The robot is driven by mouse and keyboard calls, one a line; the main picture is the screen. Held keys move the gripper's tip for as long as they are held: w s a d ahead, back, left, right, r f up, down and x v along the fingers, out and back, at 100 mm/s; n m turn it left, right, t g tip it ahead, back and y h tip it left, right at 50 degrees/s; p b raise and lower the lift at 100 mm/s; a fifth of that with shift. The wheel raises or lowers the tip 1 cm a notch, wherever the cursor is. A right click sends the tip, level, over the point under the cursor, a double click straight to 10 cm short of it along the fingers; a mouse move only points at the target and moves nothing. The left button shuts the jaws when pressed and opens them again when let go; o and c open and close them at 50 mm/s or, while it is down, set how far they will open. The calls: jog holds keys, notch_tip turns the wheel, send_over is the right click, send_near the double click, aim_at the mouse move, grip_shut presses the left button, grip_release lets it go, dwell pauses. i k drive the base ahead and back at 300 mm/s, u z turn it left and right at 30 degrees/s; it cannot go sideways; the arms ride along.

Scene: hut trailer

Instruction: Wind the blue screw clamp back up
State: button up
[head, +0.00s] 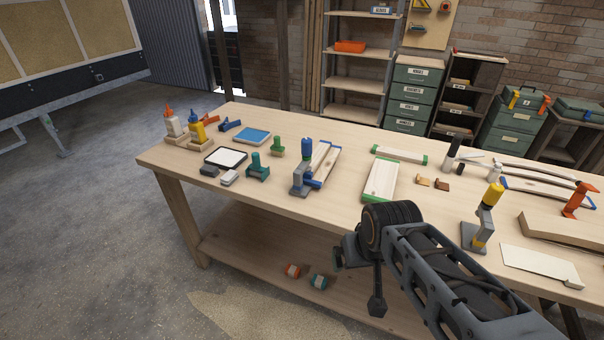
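The blue screw clamp (299,179) stands upright near the middle of the workbench, close to its front edge. It has a grey body and a tall blue handle (307,149) on top. A pale wooden piece with blue edges (324,158) lies right behind it; I cannot tell whether the clamp grips it. My gripper (358,279) is in front of the bench, lower right of the clamp and well apart from it. It is dark and partly hidden by my wrist, so its opening is unclear. I see nothing held in it.
The workbench (225,200) also bears a green-ended board (381,180), a yellow-topped clamp (484,219), an orange clamp (578,200), a green clamp (258,167) and glue bottles (196,128). Open floor lies left.

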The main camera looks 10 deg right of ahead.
aim_at(307, 142)
jog(key=u, duration=0.5)
jog(key=k, duration=0.55)
jog(key=u, duration=0.85)
jog(key=i, duration=0.6)
jog(key=z, duration=0.6)
jog(key=i, duration=0.8)
jog(key=z, duration=0.85)
jog(key=i, duration=0.2)
jog(key=z, duration=0.3)
